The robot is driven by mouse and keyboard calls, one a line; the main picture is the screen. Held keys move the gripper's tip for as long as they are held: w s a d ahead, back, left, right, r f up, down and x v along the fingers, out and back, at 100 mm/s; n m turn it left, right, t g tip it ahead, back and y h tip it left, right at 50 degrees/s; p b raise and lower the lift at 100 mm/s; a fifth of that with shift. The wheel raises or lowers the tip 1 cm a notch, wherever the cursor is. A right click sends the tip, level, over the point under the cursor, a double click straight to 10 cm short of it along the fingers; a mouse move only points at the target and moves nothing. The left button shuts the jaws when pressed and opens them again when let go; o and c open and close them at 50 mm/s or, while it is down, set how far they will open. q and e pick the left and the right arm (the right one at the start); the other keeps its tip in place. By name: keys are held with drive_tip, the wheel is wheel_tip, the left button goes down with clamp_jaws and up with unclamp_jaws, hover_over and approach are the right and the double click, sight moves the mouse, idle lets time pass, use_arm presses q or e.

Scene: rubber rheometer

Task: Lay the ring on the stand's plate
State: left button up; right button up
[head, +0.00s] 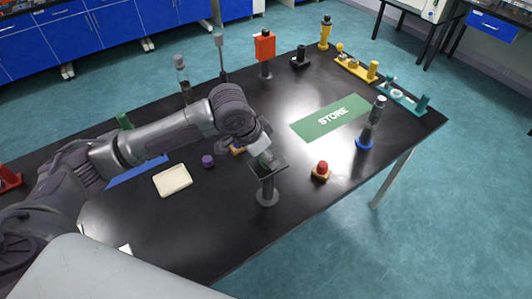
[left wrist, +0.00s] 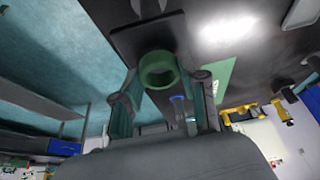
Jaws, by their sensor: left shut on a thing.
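The green ring (left wrist: 158,84) is between the fingertips of my left gripper (left wrist: 163,92) in the left wrist view, and the gripper is shut on it. In the head view my left gripper (head: 264,153) is right over the stand's dark square plate (head: 280,169), and a bit of green shows there. The stand (head: 267,188) has a short post on a round foot. The plate also shows beyond the ring in the left wrist view (left wrist: 126,46). I cannot tell whether the ring touches the plate. My right gripper is in neither view.
A red-topped piece (head: 321,170) stands to the right of the stand. A purple cylinder (head: 207,161) and a cream tray (head: 173,181) are to the left. A green STORE mat (head: 312,129) lies further back, with a dark blue-footed post (head: 368,135) beside it. The table front is clear.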

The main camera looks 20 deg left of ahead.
use_arm(q)
drive_tip(key=shift+f, duration=0.3)
drive_tip(key=o, duration=0.8)
